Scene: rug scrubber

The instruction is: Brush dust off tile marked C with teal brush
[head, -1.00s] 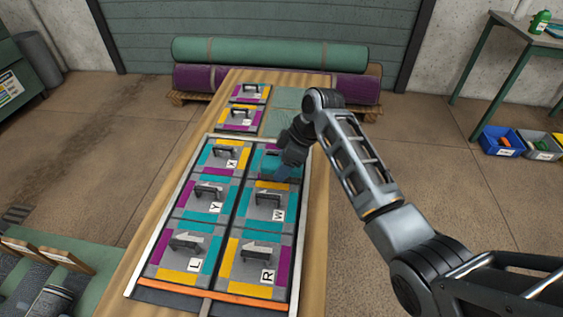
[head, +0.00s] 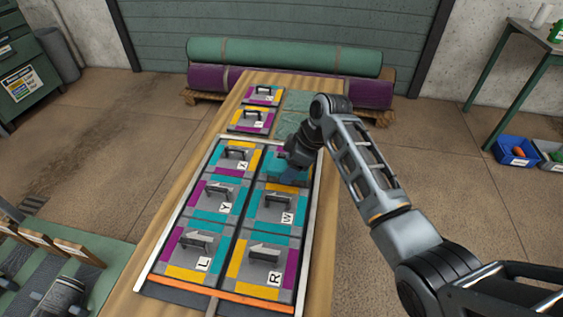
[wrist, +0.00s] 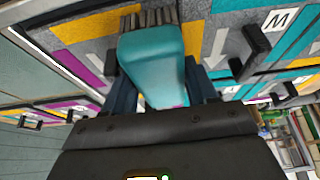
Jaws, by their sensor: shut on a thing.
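My gripper (head: 294,176) is over the upper right slot of the framed tile tray (head: 147,272). In the wrist view my gripper (wrist: 160,95) is shut on the teal brush (wrist: 152,60). The brush's dark bristles (wrist: 150,18) point away from my gripper, over or against a grey tile with a yellow strip; I cannot tell whether they touch. No letter C is readable. The tile below the brush is mostly hidden by my arm and the brush, and its mark does not show. Dust cannot be made out.
Handled tiles marked X (head: 236,155), Y (head: 216,193), L (head: 193,243), W (head: 275,208) and R (head: 262,258) fill other slots. Two more tiles (head: 252,120) lie behind the tray on the wooden bench (head: 160,232). Rolled rugs (head: 290,57) lie beyond.

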